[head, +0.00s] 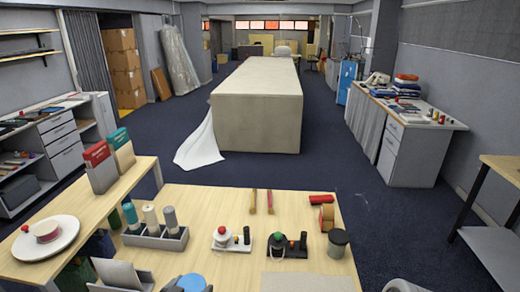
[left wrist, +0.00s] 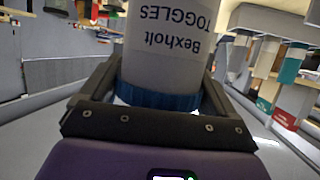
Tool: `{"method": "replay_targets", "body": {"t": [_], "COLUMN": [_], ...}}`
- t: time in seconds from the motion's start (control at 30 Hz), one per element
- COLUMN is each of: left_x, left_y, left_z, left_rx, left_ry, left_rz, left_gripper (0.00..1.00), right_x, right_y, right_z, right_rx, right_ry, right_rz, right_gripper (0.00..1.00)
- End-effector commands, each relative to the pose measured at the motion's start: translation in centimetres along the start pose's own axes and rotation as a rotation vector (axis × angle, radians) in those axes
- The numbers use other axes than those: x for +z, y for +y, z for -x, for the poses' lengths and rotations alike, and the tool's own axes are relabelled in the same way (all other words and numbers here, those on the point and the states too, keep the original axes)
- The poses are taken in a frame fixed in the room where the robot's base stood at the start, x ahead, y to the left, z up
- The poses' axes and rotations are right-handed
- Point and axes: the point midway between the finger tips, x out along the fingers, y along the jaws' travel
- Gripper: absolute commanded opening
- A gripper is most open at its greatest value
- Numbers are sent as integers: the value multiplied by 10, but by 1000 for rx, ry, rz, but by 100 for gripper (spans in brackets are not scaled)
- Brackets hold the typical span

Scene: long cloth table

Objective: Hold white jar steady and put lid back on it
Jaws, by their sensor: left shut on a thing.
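The white jar (left wrist: 165,62), labelled "Bexholt TOGGLES", is between the fingers of my left gripper (left wrist: 160,85) in the left wrist view. The label reads upside down there. A blue lid or rim (left wrist: 158,97) rings the jar's end nearest my palm; whether it is a fully seated lid I cannot tell. In the head view, a round blue top (head: 191,283) shows at the bottom edge beside my left gripper (head: 168,286), with the jar's body cut off below. My left gripper is shut on the jar. My right gripper is not clearly visible.
The wooden table holds a grey rack of spools (head: 155,235), small trays with spools (head: 287,246), a dark-lidded container (head: 338,243) and a white plate (head: 46,238). Red and green boxes (head: 99,167) stand at the left.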

Motion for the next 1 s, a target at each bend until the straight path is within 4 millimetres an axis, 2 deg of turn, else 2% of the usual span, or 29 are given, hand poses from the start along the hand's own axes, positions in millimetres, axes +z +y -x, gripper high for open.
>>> {"method": "replay_targets", "body": {"t": [0.03,0.2,0.77,1.0], "left_x": [0,1,1,5], "left_y": [9,20,21,32], "left_z": [1,3,3,-4], "left_rx": [5,3,5,87], "left_ry": [0,-3,-4,-5], "left_rz": [-7,-10,-10,-41], "left_gripper": [35,35,35,35], "right_x": [0,0,0,0], "right_y": [1,1,1,1], "right_z": [-2,-3,-2,-2], "right_rx": [0,0,0,0], "right_ry": [0,0,0,0], "right_rz": [0,0,0,0], "right_gripper": [100,100,100,100]}}
